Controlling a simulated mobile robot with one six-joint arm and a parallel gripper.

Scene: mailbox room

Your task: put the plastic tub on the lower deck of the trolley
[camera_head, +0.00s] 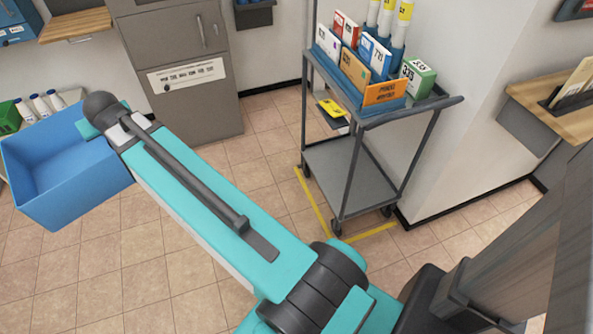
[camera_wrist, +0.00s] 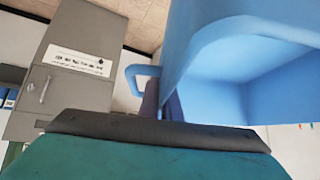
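The blue plastic tub (camera_head: 75,196) is at the left of the head view, held upright in the air above the tiled floor. It fills the upper right of the wrist view (camera_wrist: 205,100), with a handle loop (camera_wrist: 133,80) on its side. My gripper (camera_wrist: 160,105) is shut on the tub's wall; its fingertips are mostly hidden. The grey trolley (camera_head: 364,116) stands right of centre in the head view, well away from the tub. Its lower deck (camera_head: 350,175) is bare.
The trolley's top carries a blue sorter (camera_head: 340,75) with parcels, tubes and a green box (camera_head: 418,77). A yellow device (camera_head: 332,108) hangs below the top. Yellow floor tape (camera_head: 315,202) edges the trolley. A grey cabinet (camera_head: 180,60) stands behind my arm. Open floor lies between.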

